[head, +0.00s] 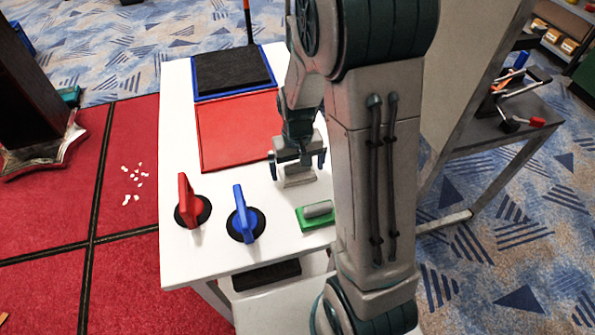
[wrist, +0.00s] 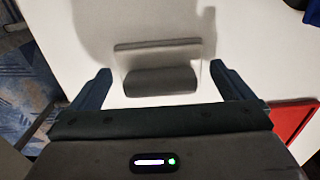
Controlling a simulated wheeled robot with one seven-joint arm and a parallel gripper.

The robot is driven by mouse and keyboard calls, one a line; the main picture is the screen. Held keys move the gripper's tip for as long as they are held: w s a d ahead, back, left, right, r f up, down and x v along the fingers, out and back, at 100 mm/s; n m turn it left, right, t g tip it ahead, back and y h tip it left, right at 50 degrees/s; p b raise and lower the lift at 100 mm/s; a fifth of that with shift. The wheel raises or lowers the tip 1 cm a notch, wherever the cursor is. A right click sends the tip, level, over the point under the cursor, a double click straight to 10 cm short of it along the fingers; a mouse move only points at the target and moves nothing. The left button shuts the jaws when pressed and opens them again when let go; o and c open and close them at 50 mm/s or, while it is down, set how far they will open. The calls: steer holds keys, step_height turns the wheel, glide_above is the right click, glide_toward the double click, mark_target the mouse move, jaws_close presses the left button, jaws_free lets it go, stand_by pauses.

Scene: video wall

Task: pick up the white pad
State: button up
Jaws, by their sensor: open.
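The white pad (head: 299,181) lies on the white table top, under my gripper (head: 297,166) in the head view. In the wrist view the pad (wrist: 160,58) has a pale base and a grey rounded handle (wrist: 160,81), and it lies between my two fingers. My gripper (wrist: 160,70) is open, with one finger on each side of the pad and a visible gap to it. Nothing is held. My arm hides part of the table to the right of the pad in the head view.
A green pad with a grey handle (head: 316,212) lies close by on the table (head: 177,130). A red knob (head: 188,200) and a blue knob (head: 243,218) stand to the left. A red panel (head: 235,130) and a black pad on a blue-edged panel (head: 232,70) lie beyond.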

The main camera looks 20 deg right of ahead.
mark_target(296, 164)
steer(key=c, duration=0.8)
steer(key=shift+r, duration=0.4)
steer(key=r, duration=0.3)
steer(key=shift+s+a+r, duration=0.15)
steer(key=shift+a+r, duration=0.05)
steer(key=shift+r, duration=0.15)
steer(key=s+a+r, duration=0.4)
steer(key=s+a, duration=0.1)
steer(key=s+a+r, duration=0.2)
steer(key=s+a, duration=0.1)
steer(key=shift+r+p, duration=0.2)
steer(key=shift+p, duration=0.15)
